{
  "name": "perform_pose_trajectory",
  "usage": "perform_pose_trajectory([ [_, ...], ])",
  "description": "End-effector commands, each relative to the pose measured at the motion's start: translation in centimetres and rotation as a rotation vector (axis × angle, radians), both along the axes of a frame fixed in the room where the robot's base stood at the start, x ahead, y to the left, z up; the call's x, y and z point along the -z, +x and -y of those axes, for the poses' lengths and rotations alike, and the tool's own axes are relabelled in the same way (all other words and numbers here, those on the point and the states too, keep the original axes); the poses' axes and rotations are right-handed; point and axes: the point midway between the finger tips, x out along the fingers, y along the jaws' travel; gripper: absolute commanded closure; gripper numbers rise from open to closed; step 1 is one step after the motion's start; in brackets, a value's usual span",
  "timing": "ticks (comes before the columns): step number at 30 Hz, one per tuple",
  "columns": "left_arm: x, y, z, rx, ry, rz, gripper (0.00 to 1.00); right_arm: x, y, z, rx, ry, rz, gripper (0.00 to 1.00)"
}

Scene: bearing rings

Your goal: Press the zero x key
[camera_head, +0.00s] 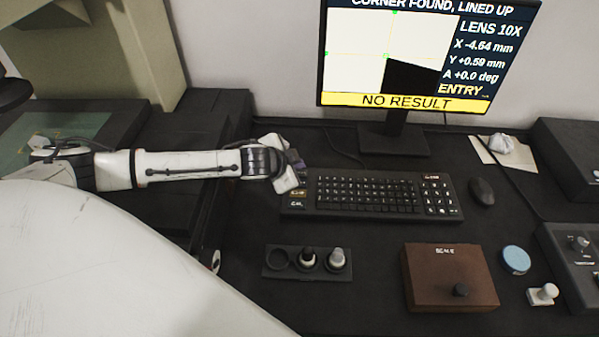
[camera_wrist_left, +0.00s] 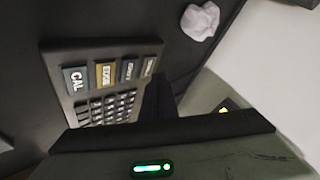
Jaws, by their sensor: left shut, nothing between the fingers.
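A black keyboard (camera_head: 372,193) lies below the monitor. At its left end is a column of large keys. In the left wrist view these are a key marked CAL (camera_wrist_left: 76,80), a gold key (camera_wrist_left: 106,74) and two grey keys (camera_wrist_left: 128,70) whose small labels I cannot read surely. I cannot tell which is zero x. My right gripper is not in view.
The monitor (camera_head: 413,100) reads "CORNER FOUND, LINED UP", X -4.64 mm, Y +0.59 mm and "NO RESULT". A mouse (camera_head: 482,191) lies right of the keyboard. A holder (camera_head: 272,273) and a brown box (camera_head: 450,280) stand in front, with bare desk between.

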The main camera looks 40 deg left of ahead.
Motion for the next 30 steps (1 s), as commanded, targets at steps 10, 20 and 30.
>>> perform_pose_trajectory([
  [10, 0.03, -0.01, 0.00, 0.000, 0.000, 0.000, 1.00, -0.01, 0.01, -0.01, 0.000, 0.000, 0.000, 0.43],
  [20, 0.92, -0.03, 0.00, 0.000, 0.001, -0.001, 1.00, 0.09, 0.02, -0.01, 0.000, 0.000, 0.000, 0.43],
  [30, 0.91, 0.00, 0.00, 0.000, 0.000, 0.000, 1.00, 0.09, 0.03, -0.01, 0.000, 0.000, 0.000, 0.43],
])
